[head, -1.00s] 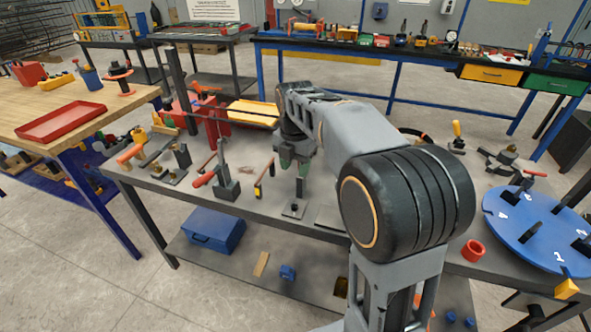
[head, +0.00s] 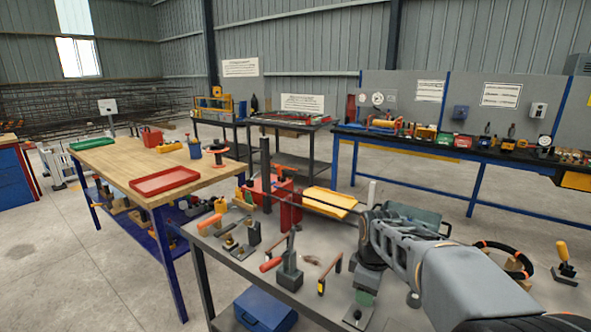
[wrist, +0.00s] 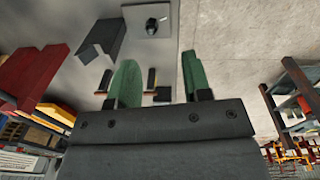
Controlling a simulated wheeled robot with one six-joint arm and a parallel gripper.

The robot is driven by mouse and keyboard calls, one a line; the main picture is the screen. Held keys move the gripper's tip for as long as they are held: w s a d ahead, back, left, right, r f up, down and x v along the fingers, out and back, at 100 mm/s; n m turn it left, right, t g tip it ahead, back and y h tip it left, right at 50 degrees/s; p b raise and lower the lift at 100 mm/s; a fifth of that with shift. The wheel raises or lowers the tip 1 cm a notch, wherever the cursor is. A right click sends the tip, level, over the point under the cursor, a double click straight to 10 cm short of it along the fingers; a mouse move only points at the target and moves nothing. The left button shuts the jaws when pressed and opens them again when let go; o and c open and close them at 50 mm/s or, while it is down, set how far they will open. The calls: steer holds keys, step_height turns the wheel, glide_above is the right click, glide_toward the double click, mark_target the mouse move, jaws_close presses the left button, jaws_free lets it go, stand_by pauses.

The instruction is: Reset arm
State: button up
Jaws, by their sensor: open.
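My gripper (wrist: 160,80) shows in the wrist view with its two green fingers apart and nothing between them. In the head view my gripper (head: 363,298) points down over the grey table (head: 222,268), its fingers partly hidden by my own arm. A small square plate with a dark knob (head: 357,317) lies on the table just below it. In the wrist view this plate (wrist: 150,20) lies beyond the fingers, beside a grey angled bracket (wrist: 105,38). I cannot tell the exact height of the fingers above the table.
A clamp with a red handle (head: 288,268) and a hammer-like tool (head: 328,275) stand left of the gripper. A red vise (head: 285,200) and a yellow tray (head: 330,202) are behind. A wooden bench with a red tray (head: 165,181) stands left. Open floor lies at far left.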

steer(key=s+r+m+t+p, duration=0.1)
steer(key=s+r+m+p, duration=0.3)
steer(key=s+m, duration=0.2)
steer(key=s+r+m+t+p, duration=0.2)
steer(key=s+r+m+p, duration=0.2)
steer(key=s, duration=0.4)
steer(key=shift+s+a+r+m+p, duration=0.25)
steer(key=shift+m+p, duration=0.4)
steer(key=shift+m, duration=0.35)
